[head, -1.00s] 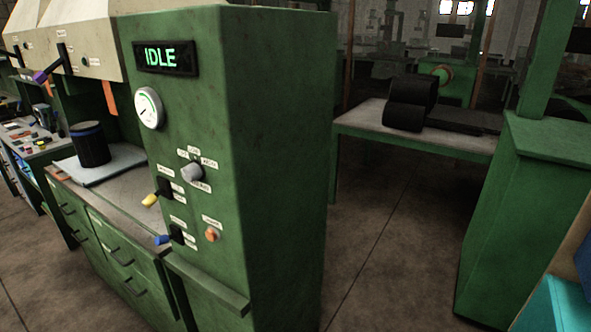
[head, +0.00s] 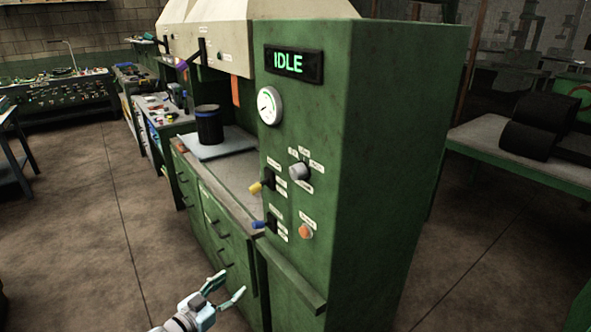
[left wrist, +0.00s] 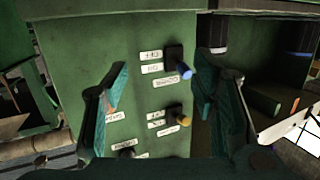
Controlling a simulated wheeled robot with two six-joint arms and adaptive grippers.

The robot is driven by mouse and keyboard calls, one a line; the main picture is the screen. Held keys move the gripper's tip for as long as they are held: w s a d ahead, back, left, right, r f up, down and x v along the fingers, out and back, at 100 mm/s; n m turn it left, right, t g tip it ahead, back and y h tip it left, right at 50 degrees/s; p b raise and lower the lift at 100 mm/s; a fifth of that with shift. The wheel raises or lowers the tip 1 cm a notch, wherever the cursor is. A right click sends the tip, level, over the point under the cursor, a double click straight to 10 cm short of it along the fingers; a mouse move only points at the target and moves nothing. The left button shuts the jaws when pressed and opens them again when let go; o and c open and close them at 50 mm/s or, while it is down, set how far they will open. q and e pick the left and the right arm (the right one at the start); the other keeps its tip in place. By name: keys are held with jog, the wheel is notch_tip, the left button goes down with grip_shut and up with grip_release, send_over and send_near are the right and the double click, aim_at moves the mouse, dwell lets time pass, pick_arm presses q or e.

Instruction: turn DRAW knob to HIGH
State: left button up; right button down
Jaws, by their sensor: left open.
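A green control panel carries a grey rotary knob (head: 299,171) with small white labels around it. I cannot read the labels well enough to confirm DRAW or HIGH. Below the knob are a yellow-tipped lever (head: 256,187), a blue-tipped lever (head: 258,224) and an orange button (head: 306,231). My left gripper (head: 230,285) is open and empty, low in front of the drawers, apart from the panel. In the left wrist view the panel appears upside down between the open fingers, with the blue lever (left wrist: 185,72) above the yellow lever (left wrist: 184,121). My right gripper is out of view.
The display (head: 293,64) reads IDLE above a round gauge (head: 270,106). A ledge (head: 294,279) juts out at the panel's foot. A black cylinder (head: 209,126) stands on a pale plate on the counter. Open floor (head: 85,240) lies to the left.

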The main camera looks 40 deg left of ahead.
pick_arm(q)
jog(key=w+d+r+m+t+h, duration=0.1)
jog(key=w+r+m+t+h, duration=0.2)
jog(key=r, duration=1)
jog(key=m+t+h, duration=0.1)
jog(key=t+h, duration=0.1)
jog(key=h, duration=0.3)
send_near(293, 175)
jog(key=x, duration=0.9)
jog(key=shift+w+d+r+b, duration=0.1)
jog(key=shift+w+r+b, duration=0.1)
jog(key=shift+b, duration=0.1)
jog(key=shift+f, duration=0.1)
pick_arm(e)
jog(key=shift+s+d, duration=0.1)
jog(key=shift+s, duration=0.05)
pick_arm(q)
jog(key=c, duration=1.2)
jog(key=shift+o, duration=0.2)
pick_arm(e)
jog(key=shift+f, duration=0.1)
